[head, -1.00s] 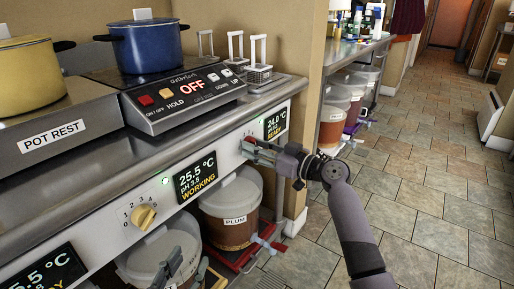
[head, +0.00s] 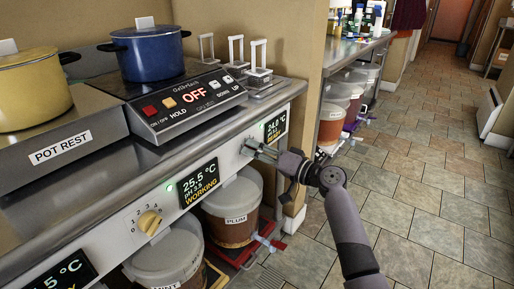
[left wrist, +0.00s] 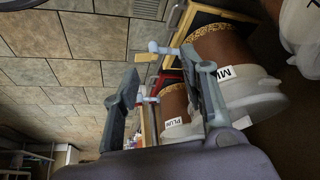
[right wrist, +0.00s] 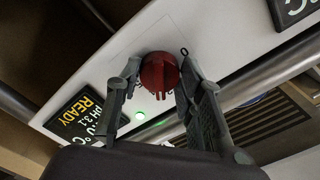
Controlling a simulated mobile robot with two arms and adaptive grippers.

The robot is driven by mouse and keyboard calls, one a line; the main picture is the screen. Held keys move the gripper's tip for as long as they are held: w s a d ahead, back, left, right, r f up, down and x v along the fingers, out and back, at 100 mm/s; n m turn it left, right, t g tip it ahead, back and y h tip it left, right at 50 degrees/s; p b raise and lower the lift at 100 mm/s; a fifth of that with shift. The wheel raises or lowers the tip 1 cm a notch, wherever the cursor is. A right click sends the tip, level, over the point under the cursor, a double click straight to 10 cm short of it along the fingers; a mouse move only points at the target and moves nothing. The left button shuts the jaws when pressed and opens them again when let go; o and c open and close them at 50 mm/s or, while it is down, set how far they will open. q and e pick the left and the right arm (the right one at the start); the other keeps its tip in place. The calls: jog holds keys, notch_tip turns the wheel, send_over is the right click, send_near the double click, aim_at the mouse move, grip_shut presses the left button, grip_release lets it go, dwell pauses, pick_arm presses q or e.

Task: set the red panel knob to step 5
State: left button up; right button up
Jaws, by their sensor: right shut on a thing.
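The red panel knob (right wrist: 160,73) is on the white panel in the right wrist view, with its scale numbers not readable. In the head view my right gripper (head: 252,150) is at the panel's right part and hides the knob. In the right wrist view its two fingers (right wrist: 161,80) are closed on opposite sides of the red knob. My left gripper (left wrist: 160,65) shows only in the left wrist view. Its fingers are apart with nothing held between them, near the buckets below the panel.
A yellow knob (head: 150,222) with step numbers is further left on the panel. A READY display (head: 276,127) is right of my right gripper. A plum bucket (head: 233,210) with a tap stands below. The floor (head: 420,200) at the right is clear.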

pick_arm(q)
jog(key=s+f+g+p, duration=0.2)
jog(key=f+p, duration=0.5)
jog(key=f, duration=0.9)
jog(key=shift+s+a+f+g, duration=0.3)
jog(key=shift+s+g, duration=0.1)
jog(key=shift+s, duration=0.3)
pick_arm(e)
jog(key=shift+r+m, duration=0.15)
jog(key=shift+m, duration=5.65)
jog(key=o, duration=1.2)
jog(key=shift+c, duration=0.2)
pick_arm(q)
jog(key=shift+r, duration=0.1)
